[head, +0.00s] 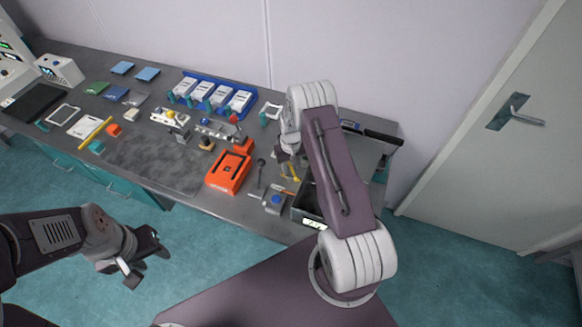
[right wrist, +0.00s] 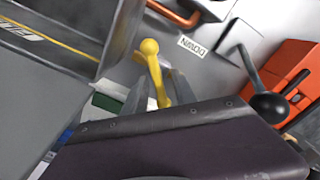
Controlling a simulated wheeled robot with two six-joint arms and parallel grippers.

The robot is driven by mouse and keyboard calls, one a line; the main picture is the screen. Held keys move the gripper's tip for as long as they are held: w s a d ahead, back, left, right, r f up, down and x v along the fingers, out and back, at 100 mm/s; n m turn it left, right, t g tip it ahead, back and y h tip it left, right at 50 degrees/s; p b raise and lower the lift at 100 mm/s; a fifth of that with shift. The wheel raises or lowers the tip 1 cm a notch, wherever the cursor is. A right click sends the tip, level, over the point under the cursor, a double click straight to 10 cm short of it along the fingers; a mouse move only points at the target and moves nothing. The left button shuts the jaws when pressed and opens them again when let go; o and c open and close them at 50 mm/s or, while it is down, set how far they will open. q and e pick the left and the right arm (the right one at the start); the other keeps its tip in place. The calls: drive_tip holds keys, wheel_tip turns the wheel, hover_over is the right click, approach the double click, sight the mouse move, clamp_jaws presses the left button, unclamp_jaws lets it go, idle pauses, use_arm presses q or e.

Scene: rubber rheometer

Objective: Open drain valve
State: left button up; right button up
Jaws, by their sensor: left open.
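A yellow lever with a round ball end (right wrist: 150,47), which looks like the valve handle, stands upright in the right wrist view. In the head view a small yellow piece (head: 291,172) shows beside my right arm. My right gripper (right wrist: 160,92) has one grey finger on each side of the yellow lever; whether they press on it I cannot tell. In the head view my right arm hides most of this gripper. The lever's lower part is hidden in the wrist view. My left gripper (head: 143,262) is open and empty, over the floor in front of the bench.
An orange box (head: 229,171) and a black-knobbed lever (head: 261,162) stand close left of the right arm. A dark bin (head: 305,205) is at the bench's front edge. A blue rack (head: 213,95) stands behind.

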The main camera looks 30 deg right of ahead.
drive_tip(key=c, duration=0.5)
clamp_jaws()
drive_tip(key=shift+f+n+b, duration=0.1)
drive_tip(key=shift+n+b, duration=0.6)
drive_tip(key=shift+n, duration=0.3)
drive_tip(key=n, duration=0.1)
drive_tip(key=n+b, duration=0.1)
drive_tip(key=shift+a+n, duration=0.2)
drive_tip(key=shift+n, duration=0.1)
drive_tip(key=n+b, duration=0.1)
drive_tip(key=n, duration=0.4)
drive_tip(key=shift+s+a+b, duration=0.15)
drive_tip(key=shift+a+b, duration=0.05)
drive_tip(key=shift+b, duration=0.2)
drive_tip(key=shift+n, duration=0.3)
drive_tip(key=o, duration=0.5)
unclamp_jaws()
